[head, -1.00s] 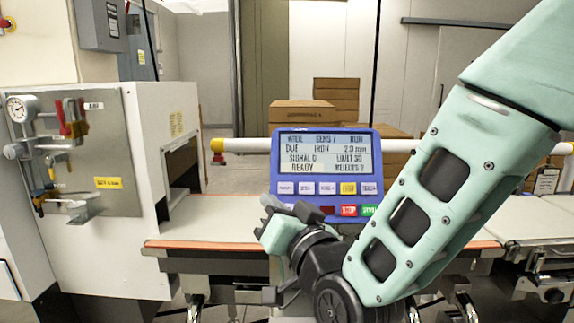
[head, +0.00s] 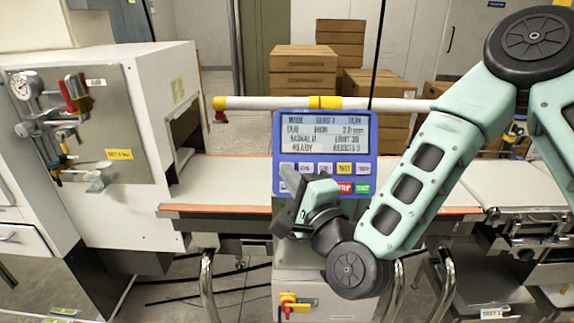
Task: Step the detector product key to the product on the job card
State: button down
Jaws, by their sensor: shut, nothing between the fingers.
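The detector panel (head: 326,122) is a blue unit with a grey screen (head: 326,133) above the belt. Its top line seems to start with "MILK" or a like word, but the lettering is too small to be sure; lower lines show 2.0 mm, a limit and READY. A row of keys (head: 324,168) runs below: pale ones, a yellow one and another pale one, with red and green keys underneath. My gripper (head: 289,207) is shut and empty in front of the panel's lower left, hiding part of the lower keys. Whether it touches a key cannot be told. No job card is readable here.
The belt (head: 225,178) runs behind the panel's stand. A white and yellow rail (head: 265,103) crosses behind it. Cardboard boxes (head: 303,75) are stacked at the back. A red and yellow switch (head: 290,302) is below.

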jog(key=shift+w, duration=0.1)
jog(key=w+f+b, duration=0.2)
jog(key=w+f, duration=0.2)
jog(key=w, duration=0.3)
jog(key=shift+w, duration=0.35)
jog(key=shift+d, duration=0.1)
dwell(1.8)
jog(key=shift+w+f+b, duration=0.2)
jog(key=shift+w+b, duration=0.15)
jog(key=shift+b, duration=0.15)
jog(key=shift+w+f+b, duration=0.2)
jog(key=shift+w+b, duration=0.1)
jog(key=shift+w, duration=0.05)
dwell(0.5)
jog(key=shift+s+r, duration=0.1)
dwell(0.3)
jog(key=shift+s+r, duration=0.3)
jog(key=shift+s, duration=0.35)
